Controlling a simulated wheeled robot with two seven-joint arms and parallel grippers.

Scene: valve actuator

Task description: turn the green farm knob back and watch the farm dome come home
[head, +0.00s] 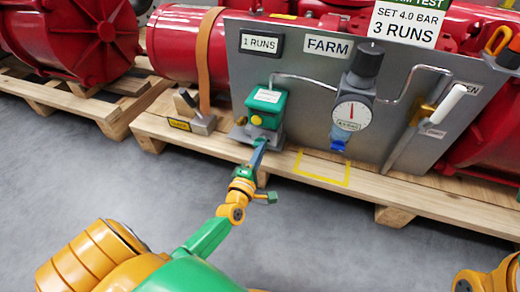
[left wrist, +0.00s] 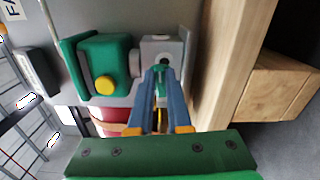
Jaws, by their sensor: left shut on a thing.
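A green box (head: 265,104) with a yellow round button or dome (head: 256,120) is mounted on the grey panel, left of the FARM label. Both also show in the left wrist view: the green box (left wrist: 122,50) and the yellow round part (left wrist: 105,85). My left gripper (head: 259,150) reaches up to just below the box. In the left wrist view its blue fingers (left wrist: 160,75) are closed together around a small green piece (left wrist: 160,90), most likely the knob, in front of a grey block (left wrist: 160,48). The fingers partly hide it. My right gripper is out of view.
The grey panel (head: 300,70) stands on a wooden pallet (head: 390,192), with a pressure gauge (head: 351,112), a white-handled lever (head: 451,100) and a yellow taped square (head: 322,168). A small clamp block (head: 197,118) stands left. Red tanks stand behind. Grey floor lies clear in front.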

